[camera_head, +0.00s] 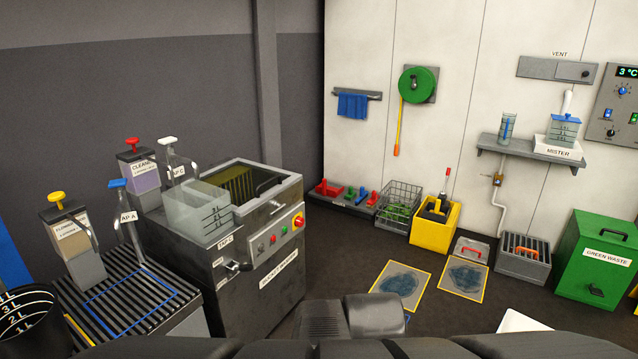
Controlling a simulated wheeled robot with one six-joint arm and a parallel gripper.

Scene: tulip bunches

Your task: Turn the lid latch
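A grey metal machine (226,300) stands left of centre, with a white label on its front that is hard to read. Its top opening shows a dark, yellowish inside, and I cannot make out a closed lid over it. A small silver lever-like part (275,207) sits on the front rim, and a silver handle (237,267) is lower on the front. I cannot tell which of these, if either, is the lid latch. A control panel (276,241) with coloured buttons and a red knob is on the front right. My gripper is not in view.
A clear container (198,212) stands on the machine's left top. A ribbed drain bench (135,305) with bottles is at left. A yellow bin (435,222), a wire basket (398,203) and a green waste bin (597,260) line the wall. Floor mats (400,285) lie right of centre.

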